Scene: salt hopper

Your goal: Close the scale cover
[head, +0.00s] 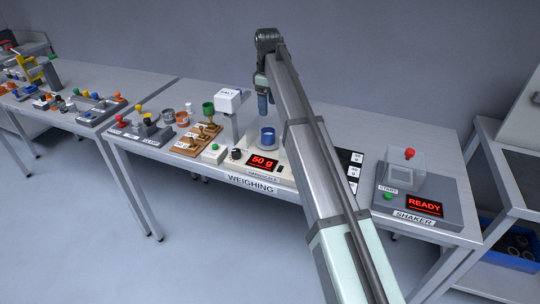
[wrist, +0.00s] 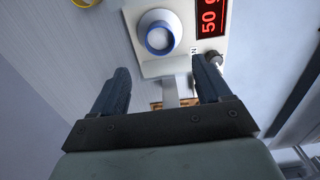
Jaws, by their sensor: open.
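The weighing scale is a cream unit (head: 236,170) on the middle table, with a red display (head: 264,162) reading "50 g". A blue cup (head: 267,137) stands upright on it. In the wrist view the cup (wrist: 160,38) shows a blue rim and pale inside, beside the display (wrist: 209,18). I cannot make out the scale cover clearly; my arm hides the scale's right side in the head view. My gripper (head: 263,112) is above and behind the cup, pointing down. In the wrist view its two fingers (wrist: 161,85) are apart with nothing held between them.
The white salt hopper (head: 229,101) on its post stands left of the scale. A dark knob (head: 237,154) is beside the display. The shaker (head: 418,205), with a clear box and red knob (head: 409,153), is at right. Jars and a wooden rack (head: 197,140) are left.

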